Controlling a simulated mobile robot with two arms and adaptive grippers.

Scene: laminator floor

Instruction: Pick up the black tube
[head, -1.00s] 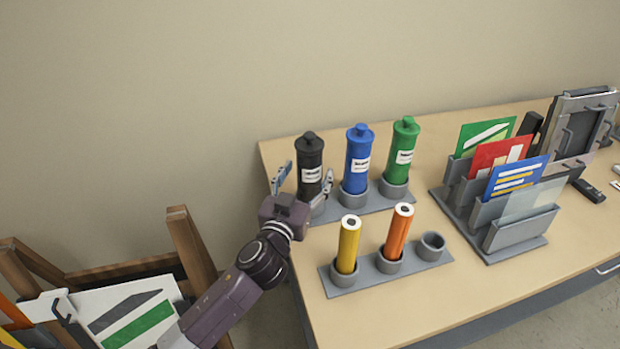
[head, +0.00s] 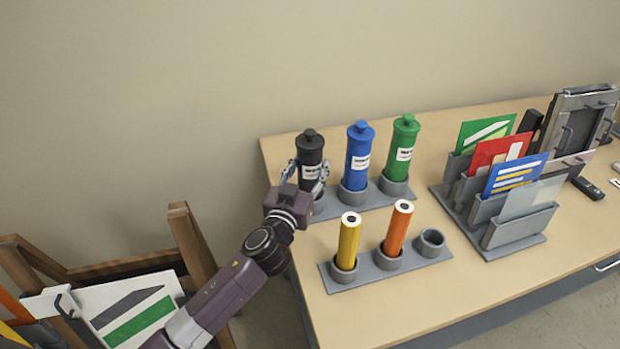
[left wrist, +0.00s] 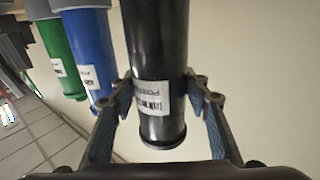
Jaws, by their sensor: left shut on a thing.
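The black tube (head: 310,150) stands upright at the left end of the back grey holder (head: 327,211), beside a blue tube (head: 358,152) and a green tube (head: 402,148). My left gripper (head: 311,172) is shut on the black tube, one finger on each side of its body. In the left wrist view the black tube (left wrist: 158,60) with its white label lies between the two fingers (left wrist: 160,95). The gripper and wrist hide part of the tube's lower end in the head view. My right gripper is not in view.
A yellow tube (head: 348,242) and an orange tube (head: 397,228) stand in a front holder with one empty cup (head: 431,241). A sorter (head: 515,240) with coloured sheets is to the right. A wooden rack (head: 190,245) stands left of the table.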

